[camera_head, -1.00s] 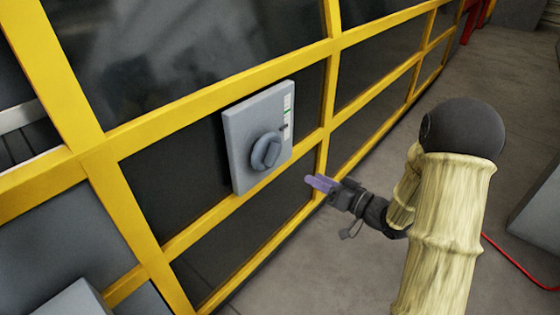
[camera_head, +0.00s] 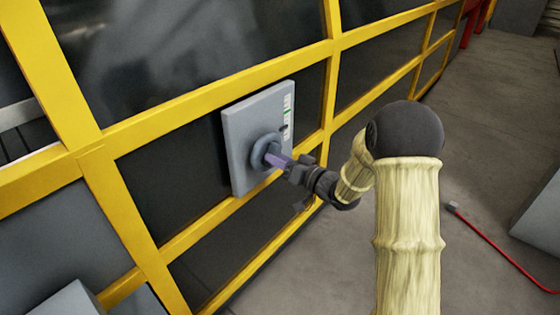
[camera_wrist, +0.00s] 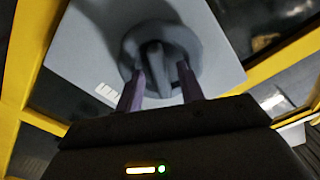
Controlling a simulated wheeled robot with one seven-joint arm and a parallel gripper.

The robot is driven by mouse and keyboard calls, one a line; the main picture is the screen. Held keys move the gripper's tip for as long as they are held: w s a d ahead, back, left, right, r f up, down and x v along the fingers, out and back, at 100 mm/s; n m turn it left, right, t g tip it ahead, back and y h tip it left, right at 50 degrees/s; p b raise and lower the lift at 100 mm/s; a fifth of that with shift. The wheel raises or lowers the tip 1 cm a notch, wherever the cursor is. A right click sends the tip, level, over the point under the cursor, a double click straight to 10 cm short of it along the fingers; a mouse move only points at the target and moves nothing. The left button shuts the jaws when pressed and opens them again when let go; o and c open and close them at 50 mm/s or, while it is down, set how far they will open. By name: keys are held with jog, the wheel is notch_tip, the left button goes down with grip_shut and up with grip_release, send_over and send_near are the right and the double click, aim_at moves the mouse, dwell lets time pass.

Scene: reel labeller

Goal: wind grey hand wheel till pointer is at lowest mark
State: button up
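The grey hand wheel (camera_head: 258,150) is on the front of a light grey box (camera_head: 240,125) fixed to the yellow frame. In the wrist view the wheel (camera_wrist: 195,42) is round, with a raised bar (camera_wrist: 154,62) across its middle. My gripper (camera_head: 270,157) is at the wheel. In the wrist view its purple fingers (camera_wrist: 160,72) stand apart on either side of the bar, with visible gaps. A white and green scale strip (camera_head: 287,108) runs down the box's right side. A small dark spot shows low on it, perhaps the pointer; its exact mark is too small to read.
Yellow bars (camera_head: 220,88) with dark panels surround the box. A red cable (camera_head: 500,242) lies on the concrete floor at right, near a grey block (camera_head: 540,225). The floor between the frame and the cable is mostly clear.

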grip_shut()
jog(key=shift+f+n, duration=0.1)
jog(key=shift+n, duration=0.3)
jog(key=shift+w+d+n+b, duration=0.1)
jog(key=shift+n+b, duration=4.7)
jog(key=shift+n, duration=0.95)
jog(key=shift+w+d+n+b, duration=0.1)
jog(key=shift+n+b, duration=4.7)
jog(key=shift+n, duration=0.95)
